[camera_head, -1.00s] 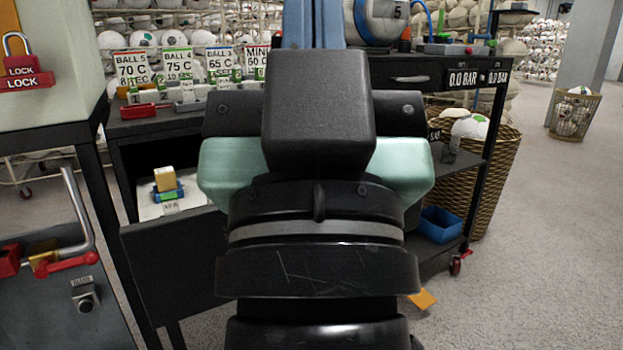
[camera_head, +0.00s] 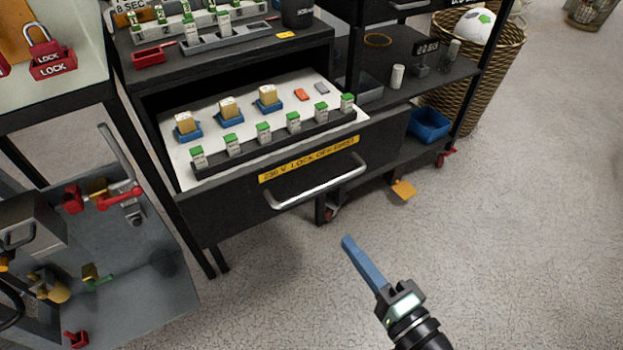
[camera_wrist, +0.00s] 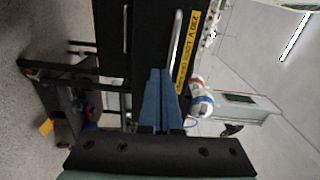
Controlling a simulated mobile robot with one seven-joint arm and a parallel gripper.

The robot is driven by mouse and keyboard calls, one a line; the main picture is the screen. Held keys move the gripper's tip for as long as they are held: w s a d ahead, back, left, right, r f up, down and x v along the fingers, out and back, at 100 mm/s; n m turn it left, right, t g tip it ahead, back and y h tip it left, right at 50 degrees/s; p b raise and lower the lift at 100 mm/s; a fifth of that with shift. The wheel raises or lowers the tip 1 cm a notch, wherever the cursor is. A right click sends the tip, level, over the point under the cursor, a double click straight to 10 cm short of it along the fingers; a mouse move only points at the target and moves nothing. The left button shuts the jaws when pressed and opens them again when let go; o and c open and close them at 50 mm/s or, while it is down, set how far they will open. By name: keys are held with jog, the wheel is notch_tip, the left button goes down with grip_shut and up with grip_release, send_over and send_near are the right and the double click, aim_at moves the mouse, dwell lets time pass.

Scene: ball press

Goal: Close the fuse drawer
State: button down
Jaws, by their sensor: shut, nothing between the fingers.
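The fuse drawer (camera_head: 225,211) is pulled out of the black bench, its white-lined tray showing. Its dark front has a yellow warning label and a silver bar handle (camera_head: 318,184). Inside stand several blue-based blocks and a dark rack (camera_head: 280,141) of green-topped fuses. My gripper (camera_head: 347,241) is in front of the drawer, below and right of the handle in the head view, with its blue fingers together and empty. In the wrist view the fingers (camera_wrist: 160,72) point toward the drawer front, near the yellow label (camera_wrist: 187,45) and the handle (camera_wrist: 176,37). They appear apart from it.
Right of the drawer are a shelf with small items, a blue bin (camera_head: 429,124), and a wicker basket (camera_head: 478,75). An orange card (camera_head: 403,190) lies on the floor. The floor in front is clear.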

jog(key=b, duration=0.1)
send_near(303, 185)
jog(key=x, duration=0.7)
dwell(0.3)
